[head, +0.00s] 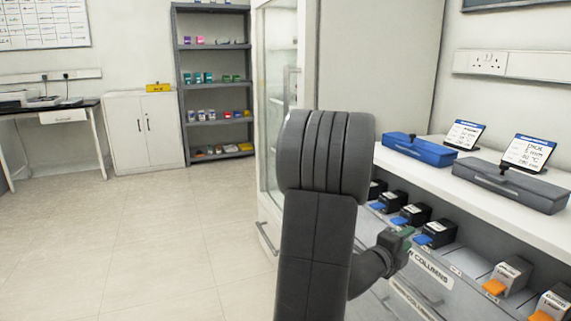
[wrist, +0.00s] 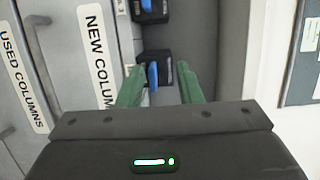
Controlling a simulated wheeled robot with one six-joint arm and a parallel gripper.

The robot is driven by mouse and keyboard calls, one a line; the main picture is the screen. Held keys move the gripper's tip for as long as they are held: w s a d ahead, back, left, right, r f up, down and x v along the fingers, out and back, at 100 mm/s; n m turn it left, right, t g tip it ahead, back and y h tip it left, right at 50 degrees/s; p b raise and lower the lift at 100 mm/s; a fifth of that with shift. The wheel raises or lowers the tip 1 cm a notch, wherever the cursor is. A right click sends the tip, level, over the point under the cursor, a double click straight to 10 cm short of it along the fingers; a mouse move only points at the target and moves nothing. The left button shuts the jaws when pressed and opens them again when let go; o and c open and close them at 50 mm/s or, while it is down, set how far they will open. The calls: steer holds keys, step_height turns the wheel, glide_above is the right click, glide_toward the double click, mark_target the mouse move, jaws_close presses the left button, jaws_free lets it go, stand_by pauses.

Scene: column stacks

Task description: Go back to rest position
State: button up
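My gripper (head: 403,238) is at the front of the column drawers, its arm reaching forward and right in the head view. In the wrist view its two green fingers (wrist: 163,84) stand apart with nothing visible held between them. A black box with a blue tab (wrist: 153,72) lies beyond the fingertips, seemingly clear of them. The drawer label reading "NEW COLUMNS" (wrist: 98,55) is left of the fingers in the wrist view. My arm hides part of the drawer unit in the head view.
Several black boxes with blue tabs (head: 411,214) and boxes with orange tabs (head: 508,276) line the drawer. A blue case (head: 420,150) and a grey case (head: 510,188) sit on the white counter above. A glass-door cabinet (head: 276,95) stands behind my arm. The floor at left (head: 150,240) is clear.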

steer(key=s+a+b, duration=0.1)
steer(key=s+a, duration=0.3)
steer(key=a, duration=0.6)
steer(key=shift+s+a, duration=0.15)
steer(key=shift+a, duration=0.05)
